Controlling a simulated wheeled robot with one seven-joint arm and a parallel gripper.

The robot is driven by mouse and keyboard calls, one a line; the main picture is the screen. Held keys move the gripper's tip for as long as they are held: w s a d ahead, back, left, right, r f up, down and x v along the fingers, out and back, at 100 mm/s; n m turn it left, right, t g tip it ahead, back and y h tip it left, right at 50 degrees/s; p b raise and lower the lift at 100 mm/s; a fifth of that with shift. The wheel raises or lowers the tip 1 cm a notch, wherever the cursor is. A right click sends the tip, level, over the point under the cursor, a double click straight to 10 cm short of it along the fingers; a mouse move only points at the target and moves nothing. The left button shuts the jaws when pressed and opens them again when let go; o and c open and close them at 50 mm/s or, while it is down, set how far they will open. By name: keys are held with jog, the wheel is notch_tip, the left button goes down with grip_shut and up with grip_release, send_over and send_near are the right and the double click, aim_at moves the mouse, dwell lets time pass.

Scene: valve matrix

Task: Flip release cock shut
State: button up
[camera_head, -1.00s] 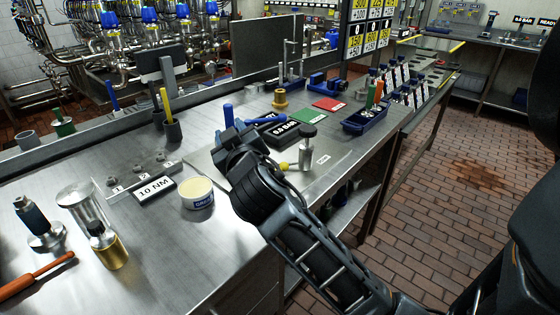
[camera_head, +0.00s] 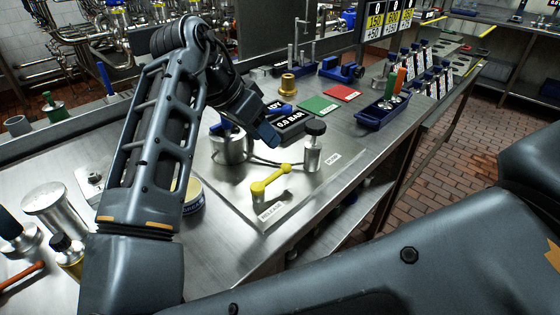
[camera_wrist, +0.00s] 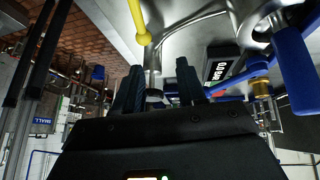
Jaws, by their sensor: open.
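The yellow-handled cock (camera_head: 270,182) sits at the near corner of a metal plate (camera_head: 222,190) on the bench. Its handle lies slantwise, its far end toward the black-knobbed post (camera_head: 314,146).
A display reading 0.0 BAR (camera_head: 292,124) and a metal cylinder (camera_head: 228,147) stand close to my gripper. Green (camera_head: 317,105) and red (camera_head: 341,92) mats and a blue tray (camera_head: 382,112) lie farther right.

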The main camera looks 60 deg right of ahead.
aim_at(274, 174)
jog(key=shift+s+a+f+m+g+y, duration=0.15)
jog(key=shift+s+f+y, duration=0.25)
jog(key=shift+f, duration=0.85)
jog(key=shift+s+a+f+m+g+y, duration=0.15)
jog(key=shift+s+f+y, duration=0.3)
jog(key=shift+f, duration=0.8)
jog(key=shift+s+a+f+m+y, duration=0.15)
jog(key=shift+s+f+y, duration=0.25)
jog(key=shift+f, duration=0.85)
jog(key=shift+c, duration=0.4)
grip_shut()
